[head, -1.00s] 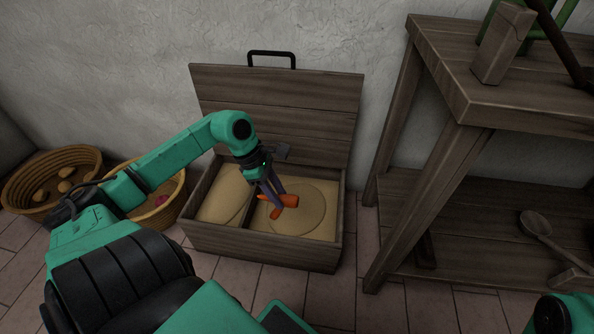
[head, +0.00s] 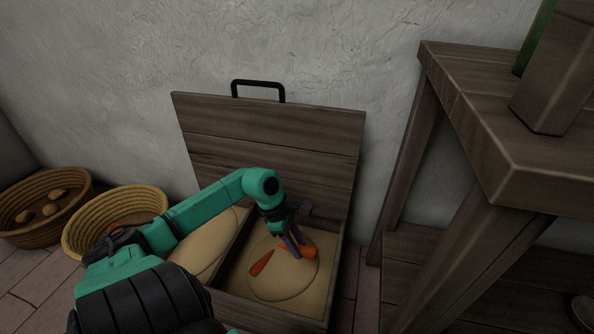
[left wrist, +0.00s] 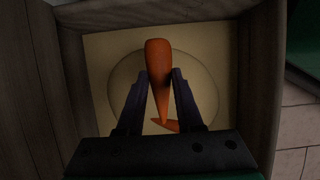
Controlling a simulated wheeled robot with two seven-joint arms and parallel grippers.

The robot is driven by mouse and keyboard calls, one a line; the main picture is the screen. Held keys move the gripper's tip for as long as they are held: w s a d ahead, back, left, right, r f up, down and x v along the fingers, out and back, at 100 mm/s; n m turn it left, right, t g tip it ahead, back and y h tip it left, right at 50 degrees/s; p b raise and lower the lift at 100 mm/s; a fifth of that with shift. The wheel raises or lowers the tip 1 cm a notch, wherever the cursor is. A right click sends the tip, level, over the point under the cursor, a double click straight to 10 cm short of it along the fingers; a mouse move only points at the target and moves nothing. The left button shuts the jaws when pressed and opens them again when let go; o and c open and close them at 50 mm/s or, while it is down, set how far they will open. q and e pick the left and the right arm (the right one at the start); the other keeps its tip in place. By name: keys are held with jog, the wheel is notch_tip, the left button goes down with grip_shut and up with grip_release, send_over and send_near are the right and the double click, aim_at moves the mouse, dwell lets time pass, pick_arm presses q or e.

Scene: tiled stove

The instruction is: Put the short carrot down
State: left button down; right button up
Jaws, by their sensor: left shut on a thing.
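My left gripper (head: 295,245) is over the right compartment of the open wooden box (head: 235,303). It is shut on an orange carrot, the short carrot (head: 311,251). In the left wrist view the short carrot (left wrist: 158,62) sits between the two dark fingers (left wrist: 160,90), its thick end pointing away from the gripper. A second carrot (head: 261,263) lies on the sand (head: 285,290) of the same compartment. In the left wrist view only part of this carrot (left wrist: 164,125) shows past the held one. Whether the held carrot touches the sand I cannot tell. My right gripper is not in view.
The box lid (head: 270,135) stands open against the wall. The left compartment shows bare sand (head: 206,252). Two woven baskets stand at the left, one with several roundish things (head: 50,210) in it. A wooden table (head: 480,110) stands close on the right.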

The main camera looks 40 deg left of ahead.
aim_at(302, 269)
pick_arm(q)
notch_tip(302, 269, down, 8)
jog(key=b, duration=0.4)
jog(key=shift+f, duration=0.25)
jog(key=shift+r, duration=0.15)
jog(key=shift+f, duration=0.2)
jog(key=c, duration=0.6)
grip_release()
jog(key=shift+r, duration=0.1)
jog(key=shift+o, duration=0.2)
